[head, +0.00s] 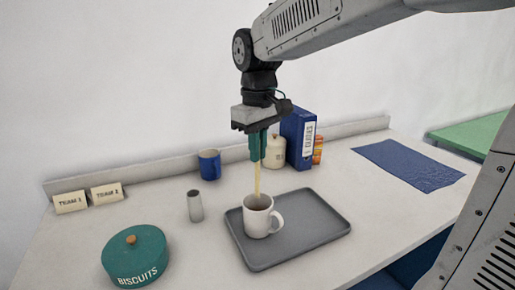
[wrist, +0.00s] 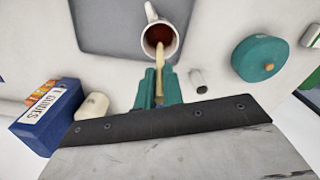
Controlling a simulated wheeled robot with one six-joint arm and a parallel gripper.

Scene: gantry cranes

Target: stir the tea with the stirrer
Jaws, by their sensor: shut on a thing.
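A white mug (head: 257,218) stands upright on a grey tray (head: 318,238), its handle to the right in the head view. Dark reddish tea (wrist: 158,38) shows inside the mug in the wrist view. My gripper (head: 257,158) is above the mug, its green fingers shut on a pale wooden stirrer (head: 257,180). The stirrer points down, and its lower end is at the mug's mouth; the tip is hidden in the head view. In the wrist view the stirrer (wrist: 160,70) reaches over the near rim into the mug.
A grey metal cup (head: 195,206) stands left of the tray. A green biscuit tin (head: 136,262) is at front left. A blue mug (head: 209,164), two cards (head: 107,193), a cream jar (head: 274,153) and a blue box (head: 297,138) stand along the back. A blue mat (head: 408,165) lies right.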

